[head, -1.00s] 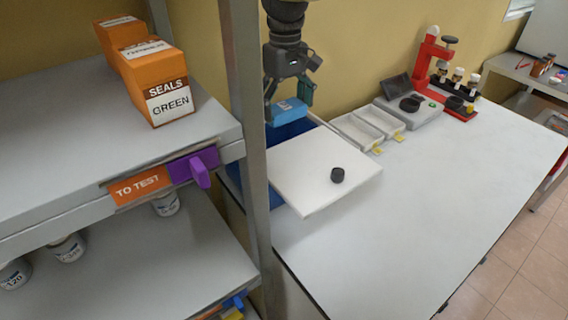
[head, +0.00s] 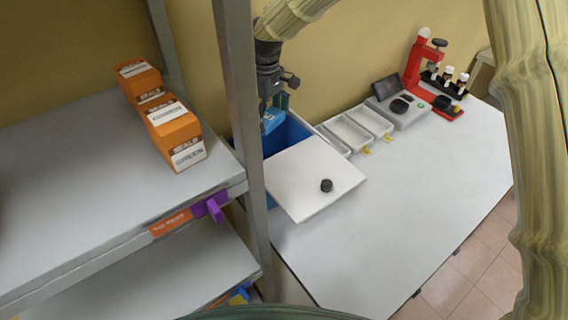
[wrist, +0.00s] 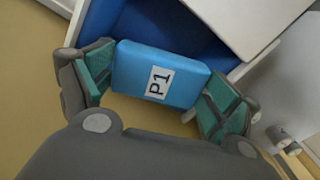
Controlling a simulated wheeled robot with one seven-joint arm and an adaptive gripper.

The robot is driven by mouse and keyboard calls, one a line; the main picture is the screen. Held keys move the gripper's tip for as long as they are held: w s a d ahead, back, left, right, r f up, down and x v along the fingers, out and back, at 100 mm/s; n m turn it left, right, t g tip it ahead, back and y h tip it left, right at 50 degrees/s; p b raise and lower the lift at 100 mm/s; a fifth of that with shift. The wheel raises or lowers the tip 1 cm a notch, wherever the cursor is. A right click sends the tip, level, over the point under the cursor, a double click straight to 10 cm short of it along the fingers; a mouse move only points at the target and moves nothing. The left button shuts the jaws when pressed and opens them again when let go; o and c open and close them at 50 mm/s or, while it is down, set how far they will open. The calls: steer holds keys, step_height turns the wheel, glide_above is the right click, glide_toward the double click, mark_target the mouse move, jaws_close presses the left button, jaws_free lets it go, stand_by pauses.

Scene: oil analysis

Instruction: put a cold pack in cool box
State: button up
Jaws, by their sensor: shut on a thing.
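In the head view the cold pack (head: 271,121) is at the open side of the blue cool box (head: 295,132), with my gripper partly hidden behind the shelf post. The box's blue inside (wrist: 180,22) lies just beyond the pack in the wrist view. I cannot tell how deep the pack is. The white lid (head: 310,180), with a black knob (head: 326,185), covers the front part of the box.
A grey shelf post (head: 240,130) stands close left of the box. Orange seal boxes (head: 172,135) stand on the shelf. White trays (head: 352,132), a device and a red stand (head: 418,70) are along the wall. The front of the white table (head: 400,200) is clear.

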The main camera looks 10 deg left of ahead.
steer(key=shift+w+a+n+p, duration=0.3)
steer(key=shift+a+p, duration=0.05)
steer(key=shift+p, duration=0.15)
step_height(320, 180, down, 18)
steer(key=p, duration=0.6)
steer(key=shift+f, duration=0.1)
steer(key=o, duration=1)
steer(key=shift+r+b, duration=2.05)
steer(key=shift+r, duration=4.1)
